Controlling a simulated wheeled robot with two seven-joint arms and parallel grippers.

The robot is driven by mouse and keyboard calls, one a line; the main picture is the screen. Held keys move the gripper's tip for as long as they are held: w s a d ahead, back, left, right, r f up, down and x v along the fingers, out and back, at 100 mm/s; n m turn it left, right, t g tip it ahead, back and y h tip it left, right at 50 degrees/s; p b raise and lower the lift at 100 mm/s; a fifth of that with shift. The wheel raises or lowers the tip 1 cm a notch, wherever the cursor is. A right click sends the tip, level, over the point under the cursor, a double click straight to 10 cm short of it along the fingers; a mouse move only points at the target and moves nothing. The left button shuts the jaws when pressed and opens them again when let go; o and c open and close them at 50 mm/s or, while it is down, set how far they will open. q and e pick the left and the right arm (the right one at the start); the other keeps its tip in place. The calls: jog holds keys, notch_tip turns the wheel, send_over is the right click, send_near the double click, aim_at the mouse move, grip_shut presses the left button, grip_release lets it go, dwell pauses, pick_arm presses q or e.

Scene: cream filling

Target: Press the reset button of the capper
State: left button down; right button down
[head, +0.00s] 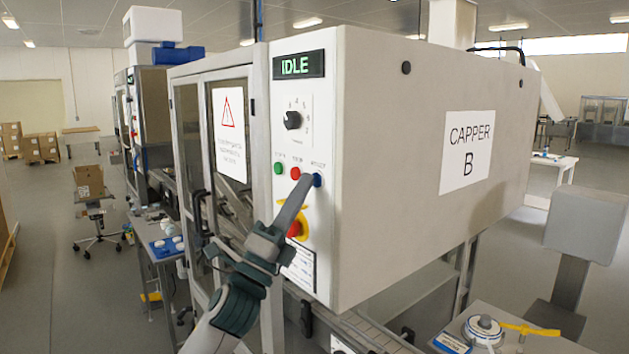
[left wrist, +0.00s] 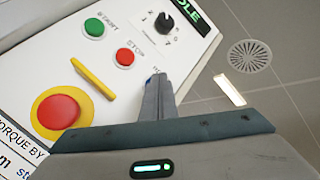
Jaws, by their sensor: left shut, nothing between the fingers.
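The capper (head: 440,170) is a large pale machine labelled "CAPPER B", and its display (head: 298,65) reads "IDLE". Its panel carries a green button (head: 278,168), a red button (head: 295,173) and a blue button (head: 317,180) in a row. My left gripper (head: 307,180) is shut and empty, its fingertips at the blue button; I cannot tell whether they press it. In the left wrist view the fingers (left wrist: 157,82) hide most of the blue button, leaving a blue sliver. My right gripper is not in view.
A black dial (head: 292,120) sits above the buttons. A red emergency stop on yellow (head: 297,229) sits below them, with a yellow guard (left wrist: 92,79) showing in the left wrist view. A glazed door (head: 225,150) is left of the panel. A conveyor (head: 365,330) runs below.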

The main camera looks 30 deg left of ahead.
pick_arm(q)
jog(key=shift+s+a, duration=0.15)
jog(key=shift+s, duration=0.2)
dwell(0.5)
jog(key=s, duration=0.1)
jog(key=s+a, duration=0.1)
jog(key=s, duration=0.1)
jog(key=s+a, duration=0.1)
jog(key=s, duration=0.1)
jog(key=shift+s+a, duration=0.1)
jog(key=shift+s, duration=0.1)
dwell(0.6)
